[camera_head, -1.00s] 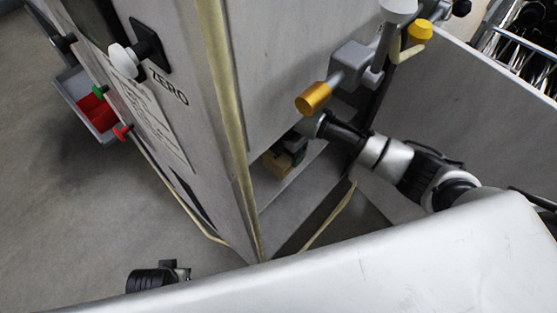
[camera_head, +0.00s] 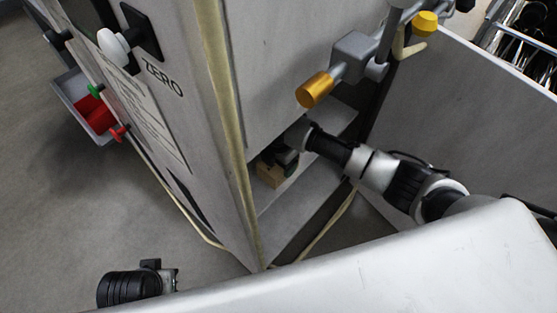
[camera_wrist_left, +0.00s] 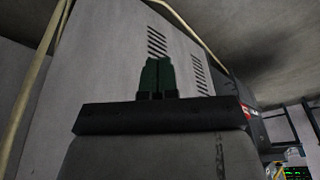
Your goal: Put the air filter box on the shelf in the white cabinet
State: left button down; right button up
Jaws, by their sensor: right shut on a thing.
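The white cabinet (camera_head: 285,70) has an open recess low in its side, with a pale shelf (camera_head: 325,130) inside. A small tan box (camera_head: 270,174), which looks like the air filter box, is in this recess. My right gripper (camera_head: 284,158) reaches in from the right and is shut on the box. The fingertips are partly hidden, and I cannot tell whether the box touches the shelf. My left gripper (camera_head: 168,279) is low at the left, away from the box. In the left wrist view its green fingers (camera_wrist_left: 157,76) are together and empty.
Yellow-ended valve fittings (camera_head: 315,90) stick out above my right arm. A pale hose (camera_head: 325,225) hangs below the recess. A grey bin with red contents (camera_head: 95,112) is at the far left.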

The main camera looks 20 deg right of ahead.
jog(key=o, duration=1)
jog(key=shift+c, duration=0.2)
jog(key=shift+r, duration=0.5)
notch_tip(320, 180, up, 10)
jog(key=p, duration=0.3)
pick_arm(q)
notch_tip(320, 180, down, 11)
jog(key=shift+s+g, duration=0.25)
jog(key=shift+g, duration=0.05)
pick_arm(e)
jog(key=shift+r, duration=0.65)
pick_arm(q)
jog(key=shift+f, duration=0.1)
